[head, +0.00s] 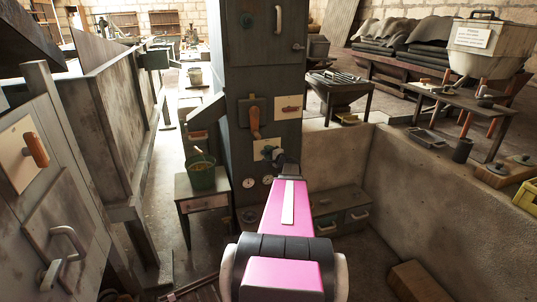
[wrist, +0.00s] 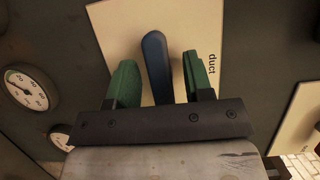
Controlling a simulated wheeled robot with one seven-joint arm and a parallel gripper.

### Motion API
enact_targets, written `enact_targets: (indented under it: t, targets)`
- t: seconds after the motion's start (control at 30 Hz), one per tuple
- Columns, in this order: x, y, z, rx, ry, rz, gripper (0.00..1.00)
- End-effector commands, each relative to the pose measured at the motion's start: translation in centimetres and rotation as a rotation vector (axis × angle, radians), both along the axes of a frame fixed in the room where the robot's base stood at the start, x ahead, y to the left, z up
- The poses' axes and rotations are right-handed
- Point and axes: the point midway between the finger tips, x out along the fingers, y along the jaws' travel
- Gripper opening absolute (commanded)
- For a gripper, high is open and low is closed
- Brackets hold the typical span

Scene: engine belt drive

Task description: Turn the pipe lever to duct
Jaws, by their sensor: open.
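The pipe lever (wrist: 156,58) is a dark blue bar on a cream plate (wrist: 122,32) in the wrist view. The word "duct" is printed sideways near the plate's right edge. My gripper (wrist: 160,72) is open, with one green finger on each side of the lever and visible gaps between. The lever's lower end is hidden behind the gripper's dark crossbar. In the head view my gripper (head: 279,157) is small and dark at the front of the tall grey cabinet (head: 262,78), beside the plate (head: 260,149), which it partly covers.
Round gauges (wrist: 27,88) sit left of the plate in the wrist view. Above the plate in the head view is an orange-brown handle (head: 254,120). A green bucket (head: 201,172) stands on a small table to the left. A low wall (head: 400,190) bounds the right.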

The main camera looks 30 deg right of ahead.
Motion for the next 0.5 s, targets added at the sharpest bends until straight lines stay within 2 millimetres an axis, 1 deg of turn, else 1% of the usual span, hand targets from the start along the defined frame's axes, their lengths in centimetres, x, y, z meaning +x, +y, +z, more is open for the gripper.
enact_targets:
  t: [0.07, 0.1, 0.17, 0.2, 0.23, 0.27, 0.5]
  targets:
    - [-0.02, 0.0, 0.0, 0.0, 0.0, 0.0, 0.47]
    - [-0.03, 0.0, 0.0, 0.0, 0.0, 0.0, 0.44]
    - [-0.03, 0.0, 0.0, 0.0, 0.0, 0.0, 0.24]
    - [-0.04, -0.01, -0.01, 0.0, 0.0, 0.0, 0.11]
    - [-0.04, -0.01, -0.01, 0.0, 0.0, 0.0, 0.01]
    - [-0.04, -0.02, -0.01, 0.0, 0.0, 0.0, 0.0]
    - [-0.06, -0.01, -0.01, -0.012, 0.003, 0.0, 0.0]
